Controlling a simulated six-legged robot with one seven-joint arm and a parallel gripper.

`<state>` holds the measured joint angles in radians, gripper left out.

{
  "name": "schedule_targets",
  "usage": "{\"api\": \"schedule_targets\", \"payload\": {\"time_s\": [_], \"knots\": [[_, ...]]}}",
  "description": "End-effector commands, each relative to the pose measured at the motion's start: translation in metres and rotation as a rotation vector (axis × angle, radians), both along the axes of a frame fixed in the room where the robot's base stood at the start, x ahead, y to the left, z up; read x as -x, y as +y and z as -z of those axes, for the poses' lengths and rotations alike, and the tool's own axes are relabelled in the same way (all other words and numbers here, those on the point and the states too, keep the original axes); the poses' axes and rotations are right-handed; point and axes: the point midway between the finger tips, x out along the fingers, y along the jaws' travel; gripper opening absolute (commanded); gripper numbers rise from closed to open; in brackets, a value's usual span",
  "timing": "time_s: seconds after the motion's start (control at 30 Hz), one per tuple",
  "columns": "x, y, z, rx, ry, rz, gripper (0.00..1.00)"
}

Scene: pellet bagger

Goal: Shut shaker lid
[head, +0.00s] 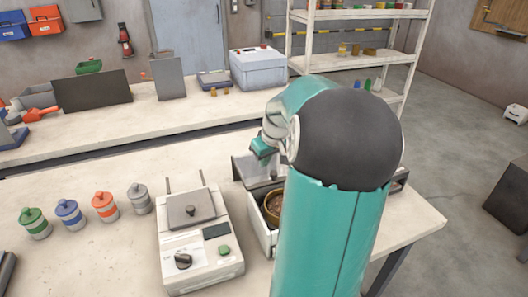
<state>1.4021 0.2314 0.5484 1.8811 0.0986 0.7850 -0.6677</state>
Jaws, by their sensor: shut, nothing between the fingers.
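A white box-shaped machine (258,232) stands on the near bench, partly hidden behind my arm. A brown round pot (271,207) sits inside it, so its top is open there. A grey panel (243,168) stands raised at its back, and looks like the lid. My teal gripper (262,158) is above and just behind the pot, close to the raised panel. It is small in view and shut with nothing in it; I cannot tell whether it touches the panel. My arm hides the machine's right side.
Left of it stands a white device (200,245) with a dial, green button and grey knobbed plate. Farther left are green, blue, orange and grey jars (141,198). A back bench (150,115) holds bins and a white box (258,68). Shelves (350,62) stand behind.

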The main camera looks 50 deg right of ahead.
Motion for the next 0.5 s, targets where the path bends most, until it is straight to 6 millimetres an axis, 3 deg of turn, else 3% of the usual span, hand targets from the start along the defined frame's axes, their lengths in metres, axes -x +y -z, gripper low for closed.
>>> {"api": "schedule_targets", "payload": {"time_s": [0.2,0.5], "knots": [[0.021,0.006,0.000,-0.001,0.001,0.002,0.00],[0.025,0.008,-0.001,-0.001,0.000,-0.001,0.00]]}}
